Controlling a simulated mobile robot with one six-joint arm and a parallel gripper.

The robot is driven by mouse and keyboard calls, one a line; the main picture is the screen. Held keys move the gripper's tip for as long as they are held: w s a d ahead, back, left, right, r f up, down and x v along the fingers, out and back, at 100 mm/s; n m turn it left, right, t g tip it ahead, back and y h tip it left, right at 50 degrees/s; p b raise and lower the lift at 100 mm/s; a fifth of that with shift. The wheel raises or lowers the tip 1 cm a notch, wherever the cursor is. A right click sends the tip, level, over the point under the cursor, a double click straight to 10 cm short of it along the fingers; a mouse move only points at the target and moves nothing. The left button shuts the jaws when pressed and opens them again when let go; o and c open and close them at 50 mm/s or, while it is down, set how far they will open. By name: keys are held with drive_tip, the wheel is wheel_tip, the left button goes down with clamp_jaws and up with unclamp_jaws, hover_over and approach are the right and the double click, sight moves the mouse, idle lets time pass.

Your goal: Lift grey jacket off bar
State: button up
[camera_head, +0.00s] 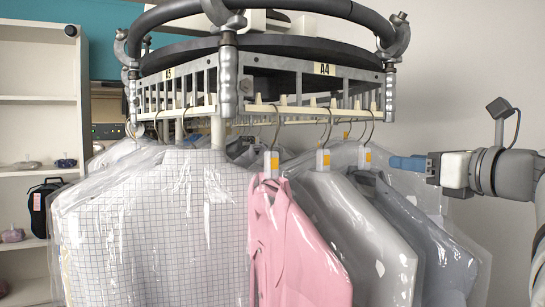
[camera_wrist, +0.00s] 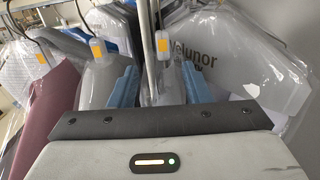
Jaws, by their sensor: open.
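Two grey garments hang in clear bags in the head view: a light grey one (camera_head: 352,225) right of the pink garment, and a darker blue-grey one (camera_head: 425,235) to its right. I cannot tell which is the task's grey jacket. My gripper (camera_head: 405,163) comes in from the right at hanger-neck height, beside the bagged garments. In the wrist view its two blue fingers (camera_wrist: 160,70) are apart, with a white hanger neck with an orange tag (camera_wrist: 163,44) seen between and beyond them. Contact is unclear.
A metal carousel (camera_head: 300,70) with labels A5 and A4 carries the garments. A checked shirt (camera_head: 165,225) and a pink garment (camera_head: 290,245) hang close by on the left. A bag with printed lettering (camera_wrist: 215,55) is right in the wrist view. White shelves (camera_head: 35,100) stand far left.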

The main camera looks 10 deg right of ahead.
sight(364, 147)
drive_tip(key=x, duration=0.3)
drive_tip(key=shift+w+f, duration=0.1)
drive_tip(key=shift+w, duration=0.25)
drive_tip(key=shift+p+x, duration=0.7)
drive_tip(key=shift+x, duration=3.7)
drive_tip(key=shift+w, duration=0.1)
drive_tip(key=shift+c, duration=0.3)
clamp_jaws()
drive_tip(key=shift+r, duration=0.25)
drive_tip(key=shift+r+p, duration=1.6)
drive_tip(key=shift+p, duration=0.05)
